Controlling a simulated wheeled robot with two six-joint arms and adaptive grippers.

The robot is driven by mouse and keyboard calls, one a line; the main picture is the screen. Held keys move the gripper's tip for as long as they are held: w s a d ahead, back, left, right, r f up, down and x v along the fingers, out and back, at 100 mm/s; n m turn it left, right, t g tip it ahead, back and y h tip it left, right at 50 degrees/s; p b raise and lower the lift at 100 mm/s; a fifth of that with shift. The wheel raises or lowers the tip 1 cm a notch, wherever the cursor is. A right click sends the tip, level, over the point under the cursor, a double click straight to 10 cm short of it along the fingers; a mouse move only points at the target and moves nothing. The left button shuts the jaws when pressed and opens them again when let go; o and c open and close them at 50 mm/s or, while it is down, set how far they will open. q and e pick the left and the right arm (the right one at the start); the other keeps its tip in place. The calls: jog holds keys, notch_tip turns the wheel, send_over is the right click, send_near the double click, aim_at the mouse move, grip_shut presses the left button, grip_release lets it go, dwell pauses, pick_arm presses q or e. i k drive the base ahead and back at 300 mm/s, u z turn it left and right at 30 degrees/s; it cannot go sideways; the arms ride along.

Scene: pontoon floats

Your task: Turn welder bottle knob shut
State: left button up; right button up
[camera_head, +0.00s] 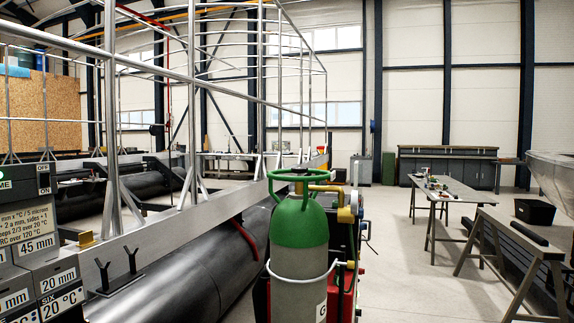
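A gas bottle (300,268) stands upright in front of me, grey with a green shoulder, held by a white band on a red welder cart. A green ring-shaped guard (289,173) sits around its top. A brass-coloured valve fitting (325,188) runs from the bottle's top to the right, with a yellow part near its right end. Which part is the knob, and whether it is shut, I cannot tell at this size. Neither of my grippers is in view.
A long metal frame with rails (180,243) and a black pontoon float (190,276) lie left of the bottle. Grey labelled boxes (40,250) stand at the near left. A work table (455,190) and trestle (515,240) stand right. Open floor (405,275) lies right of the bottle.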

aim_at(299, 170)
jog(key=z, duration=0.25)
jog(key=i, duration=2.3)
jog(key=z, duration=0.45)
